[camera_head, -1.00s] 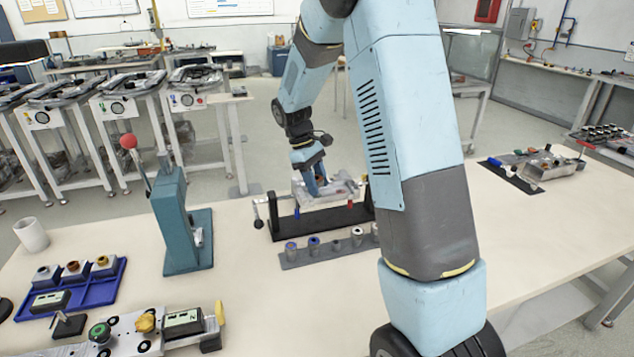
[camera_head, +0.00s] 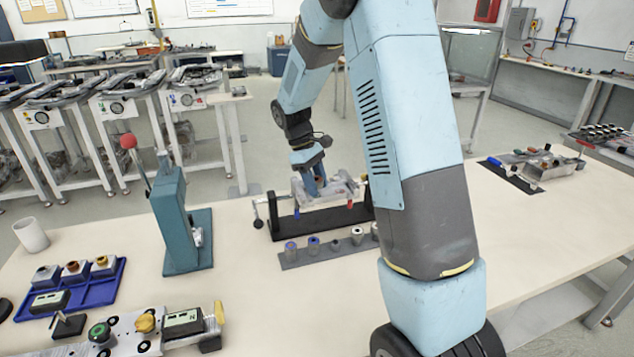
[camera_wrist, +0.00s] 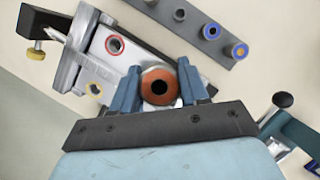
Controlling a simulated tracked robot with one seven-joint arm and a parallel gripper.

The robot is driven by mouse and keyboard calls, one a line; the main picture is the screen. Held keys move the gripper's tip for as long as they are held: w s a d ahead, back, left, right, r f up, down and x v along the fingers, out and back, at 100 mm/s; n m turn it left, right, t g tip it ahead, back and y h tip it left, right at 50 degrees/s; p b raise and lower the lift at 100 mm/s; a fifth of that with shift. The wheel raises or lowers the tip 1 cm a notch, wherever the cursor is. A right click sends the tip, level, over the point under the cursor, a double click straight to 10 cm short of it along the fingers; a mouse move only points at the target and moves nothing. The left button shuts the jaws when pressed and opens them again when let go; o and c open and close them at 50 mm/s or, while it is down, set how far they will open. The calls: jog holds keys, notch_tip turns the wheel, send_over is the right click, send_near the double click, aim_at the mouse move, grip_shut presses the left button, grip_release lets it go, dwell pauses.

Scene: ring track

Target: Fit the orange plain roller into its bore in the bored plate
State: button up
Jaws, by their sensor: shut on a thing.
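My gripper (camera_wrist: 159,86) is shut on the orange roller (camera_wrist: 148,77), which shows end-on as an orange ring around a dark hole between the two blue fingers. The grey metal bored plate (camera_wrist: 97,72) lies under and beside the fingers in the wrist view. A red-ringed bore and a yellow-ringed bore show on its left part. In the head view my gripper (camera_head: 318,184) is down at the bored plate (camera_head: 341,187), which is held in a black stand. The bore under the roller is hidden, and I cannot tell whether the roller's lower end is inside it.
A grey strip (camera_head: 325,249) with several rollers lies in front of the stand (camera_head: 290,228). A teal press (camera_head: 176,215) with a red knob stands to the left. A blue tray (camera_head: 107,287) with blocks is at the far left. The table right of my arm is largely clear.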

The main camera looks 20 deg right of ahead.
jog(key=shift+f, duration=0.5)
jog(key=shift+r, duration=0.15)
jog(key=shift+r, duration=0.4)
jog(key=shift+f, duration=0.5)
dwell(1.4)
jog(key=o, duration=1.2)
jog(key=shift+o, duration=0.2)
jog(key=shift+w+r, duration=0.1)
